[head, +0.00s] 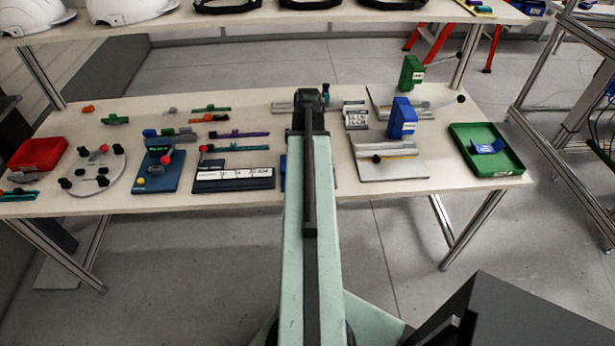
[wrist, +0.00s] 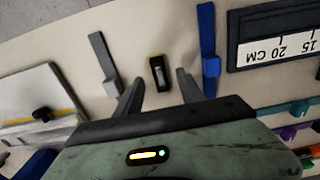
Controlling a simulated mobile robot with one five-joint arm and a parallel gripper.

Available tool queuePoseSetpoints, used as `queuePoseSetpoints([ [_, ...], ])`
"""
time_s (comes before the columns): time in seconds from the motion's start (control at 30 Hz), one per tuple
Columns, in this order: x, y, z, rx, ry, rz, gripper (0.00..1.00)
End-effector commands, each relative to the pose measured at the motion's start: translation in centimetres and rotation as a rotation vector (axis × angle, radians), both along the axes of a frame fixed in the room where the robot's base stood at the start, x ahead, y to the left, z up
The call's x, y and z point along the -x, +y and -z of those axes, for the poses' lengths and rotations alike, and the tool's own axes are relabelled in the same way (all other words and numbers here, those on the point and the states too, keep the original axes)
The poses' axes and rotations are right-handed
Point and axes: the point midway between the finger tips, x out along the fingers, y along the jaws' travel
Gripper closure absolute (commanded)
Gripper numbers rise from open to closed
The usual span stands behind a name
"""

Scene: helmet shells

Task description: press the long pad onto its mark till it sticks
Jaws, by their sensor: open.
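My gripper (wrist: 159,78) is open in the wrist view, with its two fingers spread above the pale table. A small black block (wrist: 158,73) with a light patch and yellow edge shows between the fingertips; whether they touch it cannot be told. I cannot say for sure which thing is the long pad, and no mark for it can be made out. White helmet shells (head: 132,10) stand on the upper shelf at the top left of the head view. In the head view my arm hides the gripper and the table beneath it.
In the wrist view a grey strip (wrist: 102,58) lies left of the fingers and a blue strip (wrist: 207,40) right. The dark ruler board (head: 233,184), a red tray (head: 38,154) and a green tray (head: 502,163) stand on the table (head: 130,195). Tools crowd both sides.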

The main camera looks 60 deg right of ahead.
Motion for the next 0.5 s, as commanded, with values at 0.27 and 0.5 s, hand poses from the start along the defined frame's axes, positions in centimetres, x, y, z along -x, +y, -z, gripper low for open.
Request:
queuePoseSetpoints([
  [0.27,-0.03,0.06,1.39,0.0,0.0,0.0,0.55],
  [0.5,-0.05,0.06,1.37,0.0,0.0,0.0,1.0],
])
